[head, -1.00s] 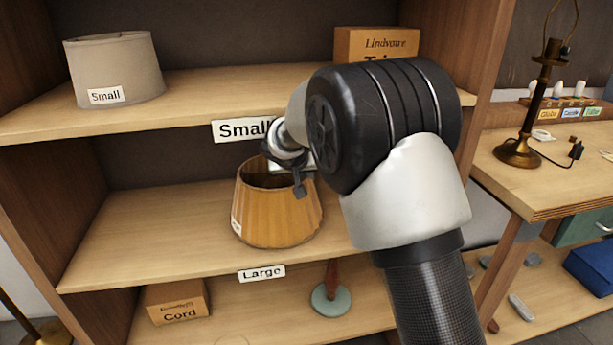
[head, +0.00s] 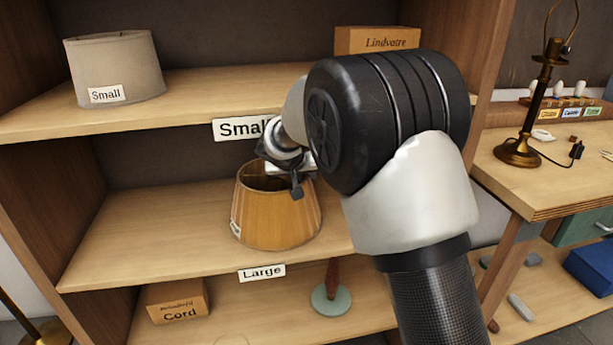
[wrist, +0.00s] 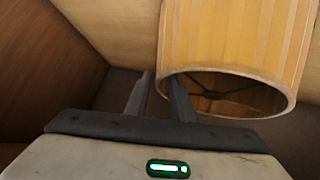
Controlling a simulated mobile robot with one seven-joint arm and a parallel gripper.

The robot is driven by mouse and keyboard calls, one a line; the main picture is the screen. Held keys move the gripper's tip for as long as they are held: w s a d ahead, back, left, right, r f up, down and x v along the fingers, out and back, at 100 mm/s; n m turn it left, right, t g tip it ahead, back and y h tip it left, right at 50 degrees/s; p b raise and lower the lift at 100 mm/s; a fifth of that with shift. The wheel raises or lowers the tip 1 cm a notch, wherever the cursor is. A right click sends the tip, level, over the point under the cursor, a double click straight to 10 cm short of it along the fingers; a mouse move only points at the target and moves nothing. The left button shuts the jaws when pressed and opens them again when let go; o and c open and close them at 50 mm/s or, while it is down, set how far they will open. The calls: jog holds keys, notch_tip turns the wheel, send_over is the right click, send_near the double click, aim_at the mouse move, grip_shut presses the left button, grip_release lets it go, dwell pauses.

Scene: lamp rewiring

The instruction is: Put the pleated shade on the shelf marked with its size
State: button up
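The pleated shade (head: 277,218), amber with an open top, stands upright on the middle shelf (head: 130,238), above the "Large" label (head: 262,273) on that shelf's front edge. A white tag (head: 236,228) is on its left side, but its text is not readable. My gripper (head: 290,180) is at the shade's upper right rim, partly hidden by my wrist. In the wrist view the shade (wrist: 235,35) shows its open end, and my gripper's fingers (wrist: 160,85) are apart near its rim. One finger is outside; the other overlaps the opening. Firm contact cannot be told.
A grey shade tagged "Small" (head: 115,68) stands on the upper shelf, labelled "Small" (head: 241,128). A box (head: 376,40) is at that shelf's right. A "Cord" box (head: 178,303) and a green-based stand (head: 331,300) are below. A lamp (head: 535,110) stands on the right bench.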

jog(key=v, duration=1)
jog(key=s+d+r+m+g, duration=0.1)
jog(key=s+d+r, duration=0.2)
jog(key=s+d, duration=0.45)
jog(key=s+d+r+g, duration=0.1)
jog(key=s+d+r, duration=0.1)
jog(key=s+d, duration=0.55)
jog(key=s+d+f+y, duration=0.1)
jog(key=s+d, duration=0.2)
jog(key=s, duration=0.6)
jog(key=s+d+f+g+y, duration=0.1)
jog(key=s+d, duration=0.2)
jog(key=s, duration=0.7)
jog(key=shift+f+p, duration=0.3)
jog(key=shift+p, duration=0.15)
jog(key=shift+d, duration=0.2)
